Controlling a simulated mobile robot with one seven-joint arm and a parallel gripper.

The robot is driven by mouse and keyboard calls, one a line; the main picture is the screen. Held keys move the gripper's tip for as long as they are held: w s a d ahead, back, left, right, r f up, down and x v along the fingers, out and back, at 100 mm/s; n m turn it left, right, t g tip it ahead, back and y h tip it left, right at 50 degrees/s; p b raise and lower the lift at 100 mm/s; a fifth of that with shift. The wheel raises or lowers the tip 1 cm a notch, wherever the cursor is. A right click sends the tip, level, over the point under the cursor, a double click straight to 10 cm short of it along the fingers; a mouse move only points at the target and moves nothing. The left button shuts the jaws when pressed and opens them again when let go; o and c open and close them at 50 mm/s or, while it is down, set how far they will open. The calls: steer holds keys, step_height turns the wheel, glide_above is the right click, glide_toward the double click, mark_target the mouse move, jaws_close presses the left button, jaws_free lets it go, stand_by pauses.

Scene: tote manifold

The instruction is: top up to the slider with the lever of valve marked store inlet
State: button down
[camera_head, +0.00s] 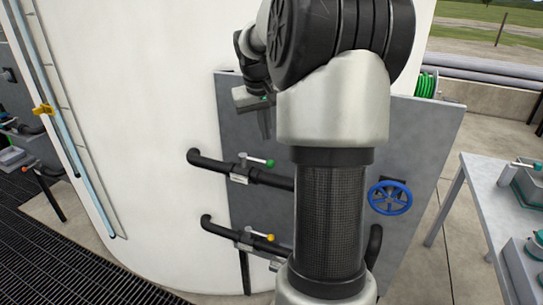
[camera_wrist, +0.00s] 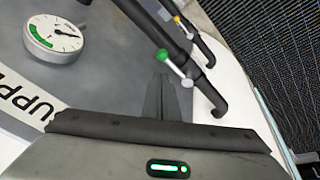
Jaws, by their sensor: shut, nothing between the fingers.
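On the grey panel are two lever valves on black pipes: an upper one with a green-knobbed lever (camera_head: 258,161) and a lower one with a yellow-knobbed lever (camera_head: 259,235). Their small tags are unreadable, so I cannot tell which is store inlet. The green knob (camera_wrist: 162,55) and yellow knob (camera_wrist: 177,19) also show in the wrist view. A yellow slider (camera_head: 43,109) sits on the pale blue sight tube (camera_head: 75,165) of the white tank; the liquid level is unclear. My gripper (camera_head: 266,133) is shut and empty, above the upper valve; its fingertips (camera_wrist: 163,77) appear near the green-knobbed lever.
A round gauge (camera_wrist: 55,38) with a green sector shows in the wrist view. A grey table (camera_head: 482,185) with equipment stands at right. Dark floor grating (camera_head: 60,260) lies at lower left.

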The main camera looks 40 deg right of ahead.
mark_target(256, 161)
steer(key=d+f+m, duration=0.1)
steer(key=f, duration=0.2)
steer(key=w+d+f+m, duration=0.1)
steer(key=f+m, duration=0.1)
steer(key=f, duration=0.1)
steer(key=w+d+f+m, duration=0.1)
steer(key=d+f+m, duration=0.1)
steer(key=f, duration=0.1)
steer(key=shift+w+f+b, duration=0.2)
steer(key=shift+f+b, duration=0.05)
steer(key=shift+b, duration=0.05)
